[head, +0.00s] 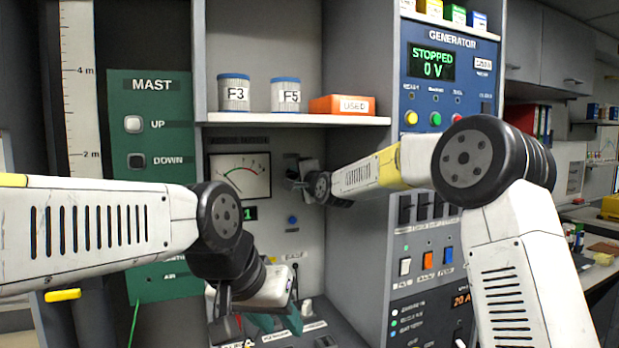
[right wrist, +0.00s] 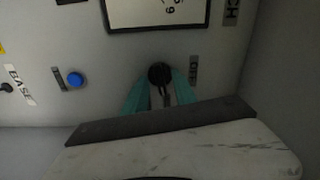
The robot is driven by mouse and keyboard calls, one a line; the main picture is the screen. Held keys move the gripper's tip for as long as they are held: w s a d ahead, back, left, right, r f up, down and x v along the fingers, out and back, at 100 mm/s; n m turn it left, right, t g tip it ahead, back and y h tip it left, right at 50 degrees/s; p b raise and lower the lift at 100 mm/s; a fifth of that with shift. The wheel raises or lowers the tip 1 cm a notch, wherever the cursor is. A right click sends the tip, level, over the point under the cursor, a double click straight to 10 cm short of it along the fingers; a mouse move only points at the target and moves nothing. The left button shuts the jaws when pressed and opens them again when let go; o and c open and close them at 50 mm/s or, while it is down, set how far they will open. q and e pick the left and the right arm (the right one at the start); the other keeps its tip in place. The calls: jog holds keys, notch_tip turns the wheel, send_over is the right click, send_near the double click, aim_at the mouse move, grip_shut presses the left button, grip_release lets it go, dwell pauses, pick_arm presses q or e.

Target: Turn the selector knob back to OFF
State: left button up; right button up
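The selector knob, small, black and round (right wrist: 160,74), shows in the right wrist view below the framed meter. A label that seems to read OFF (right wrist: 193,70) is just right of it. My right gripper (right wrist: 161,84) has its teal fingers on either side of the knob, tips close to its sides; whether they press on it is unclear.
A shelf (head: 295,119) with cans and an orange box (head: 342,105) overhangs the alcove. The generator cabinet (head: 432,110) bounds it on the right.

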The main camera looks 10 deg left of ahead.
grip_shut()
jog(key=shift+n, duration=0.3)
jog(key=n, duration=0.2)
jog(key=shift+n, duration=0.4)
jog(key=n, duration=0.9)
jog(key=shift+n, duration=1.7)
jog(key=shift+f, duration=0.1)
grip_release()
